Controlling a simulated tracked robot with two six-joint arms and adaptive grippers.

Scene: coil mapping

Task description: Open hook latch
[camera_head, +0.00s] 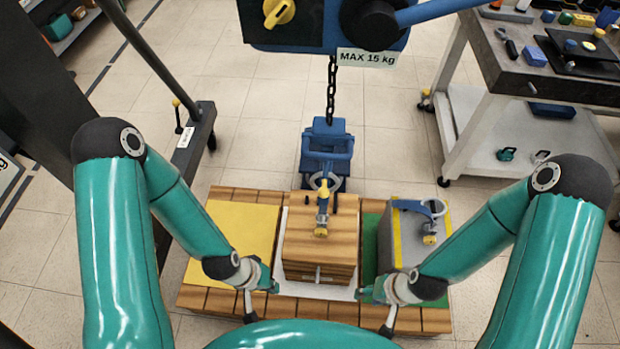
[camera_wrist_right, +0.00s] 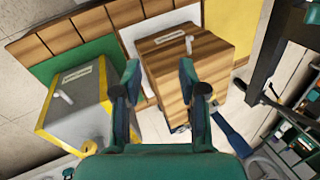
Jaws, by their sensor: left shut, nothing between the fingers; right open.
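A blue hook block (camera_head: 326,145) hangs from a black chain in the head view, behind the wooden box. A grey ring-like hook part (camera_head: 325,183) sits at its lower end, by a blue-and-yellow fitting (camera_head: 322,205) on top of the wooden box (camera_head: 318,245). Whether the latch is open or shut is too small to tell. My left gripper (camera_head: 271,289) is shut and empty, low at the box's near left. My right gripper (camera_head: 364,294) is open and empty at the box's near right. In the right wrist view its fingers (camera_wrist_right: 160,80) stand apart before the wooden box.
A yellow area (camera_head: 240,235) of the wooden pallet is bare at left. The blue hoist (camera_head: 325,22) hangs above. A workbench (camera_head: 510,70) with tools stands back right.

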